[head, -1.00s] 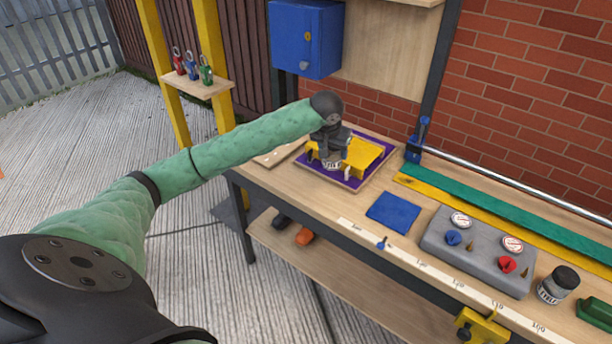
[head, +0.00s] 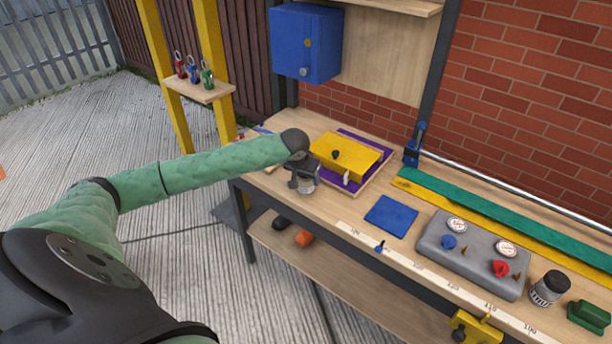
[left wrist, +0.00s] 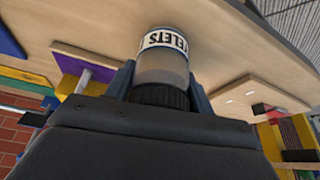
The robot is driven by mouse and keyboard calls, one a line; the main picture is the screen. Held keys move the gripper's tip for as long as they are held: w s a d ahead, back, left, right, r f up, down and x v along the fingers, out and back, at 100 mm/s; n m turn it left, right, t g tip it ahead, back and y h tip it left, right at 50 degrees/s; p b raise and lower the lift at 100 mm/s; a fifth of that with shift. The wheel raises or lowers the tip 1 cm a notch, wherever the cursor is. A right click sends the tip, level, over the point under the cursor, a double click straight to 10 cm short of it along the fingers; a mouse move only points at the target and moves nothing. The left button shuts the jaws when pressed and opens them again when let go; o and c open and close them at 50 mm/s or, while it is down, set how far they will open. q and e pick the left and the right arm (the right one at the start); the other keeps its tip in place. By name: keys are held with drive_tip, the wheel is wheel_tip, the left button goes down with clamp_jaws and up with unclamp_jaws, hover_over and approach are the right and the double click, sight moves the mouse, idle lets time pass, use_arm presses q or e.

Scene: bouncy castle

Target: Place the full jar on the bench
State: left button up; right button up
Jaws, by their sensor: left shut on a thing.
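My left gripper (head: 302,174) is shut on a jar (head: 309,187) at the left part of the bench (head: 345,205). In the left wrist view the jar (left wrist: 163,62) sits between the two fingers, with a dark lid, grey contents and a white label with dark lettering ending in "LETS". How full it is I cannot tell. The jar is over the bench top, in front of the yellow box; whether its base touches the wood is unclear. A second jar (head: 548,289) with a black lid stands on the bench at the right. My right gripper is not in view.
A yellow box (head: 347,155) sits on a purple-topped board (head: 372,171) just behind the held jar. A blue mat (head: 391,216) and a grey gauge panel (head: 470,254) lie to the right. A blue cabinet (head: 306,43) hangs above.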

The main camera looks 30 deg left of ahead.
use_arm(q)
drive_tip(key=shift+f, duration=0.15)
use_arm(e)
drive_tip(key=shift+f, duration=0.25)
use_arm(q)
drive_tip(key=shift+f, duration=0.1)
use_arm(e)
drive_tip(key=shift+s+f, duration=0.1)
use_arm(q)
drive_tip(key=o, duration=1.1)
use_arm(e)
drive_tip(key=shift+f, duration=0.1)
use_arm(q)
drive_tip(key=b+v, duration=0.2)
drive_tip(key=v, duration=1)
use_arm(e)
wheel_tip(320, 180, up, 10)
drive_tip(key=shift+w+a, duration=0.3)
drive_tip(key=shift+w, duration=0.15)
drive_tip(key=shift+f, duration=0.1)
